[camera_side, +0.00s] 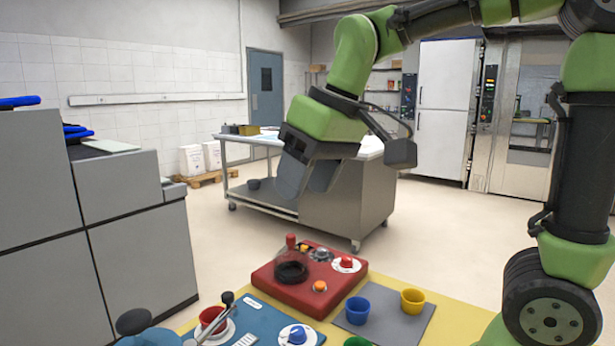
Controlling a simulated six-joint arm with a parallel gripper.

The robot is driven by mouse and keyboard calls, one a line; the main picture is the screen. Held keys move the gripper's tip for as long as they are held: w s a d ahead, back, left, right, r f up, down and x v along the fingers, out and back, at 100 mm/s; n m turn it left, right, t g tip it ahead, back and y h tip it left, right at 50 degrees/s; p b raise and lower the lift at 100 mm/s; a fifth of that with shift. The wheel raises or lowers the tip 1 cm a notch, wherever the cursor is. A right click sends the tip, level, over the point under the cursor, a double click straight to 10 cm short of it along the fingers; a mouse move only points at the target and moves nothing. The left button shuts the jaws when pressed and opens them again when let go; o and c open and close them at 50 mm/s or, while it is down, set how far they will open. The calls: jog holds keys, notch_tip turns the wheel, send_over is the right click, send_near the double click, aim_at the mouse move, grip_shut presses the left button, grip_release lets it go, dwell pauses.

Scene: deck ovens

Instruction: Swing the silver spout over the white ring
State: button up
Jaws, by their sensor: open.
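My gripper (307,187) hangs high above the work with its two grey fingers apart, and nothing shows between them. A thin silver rod with a black ball end (227,298) rises beside a blue body at the lower left; I cannot tell for sure whether it is the spout. A white ring-like disc (222,337) lies around or under a red cup (212,317) on a blue board; the rod crosses in front of it. The lower part of this area is cut off by the frame. My gripper is well clear of all of these.
A blue knob on a white disc (298,335) is on the blue board. A red panel (300,300) with knobs and a black ring stands behind. Blue (357,311) and yellow (412,301) cups stand on a grey mat (385,325) at right. Grey cabinets (140,260) rise at left.

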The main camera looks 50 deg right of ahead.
jog(key=c, duration=0.6)
jog(key=shift+s+f+g, duration=0.1)
jog(key=shift+f+g, duration=0.2)
grip_shut()
jog(key=s+a+f+m+g+y, duration=0.25)
jog(key=f+g+y, duration=0.25)
jog(key=f, duration=0.3)
jog(key=m+t, duration=1.6)
jog(key=m, duration=1.2)
send_near(233, 298)
jog(key=x, duration=0.7)
jog(key=shift+w, duration=0.25)
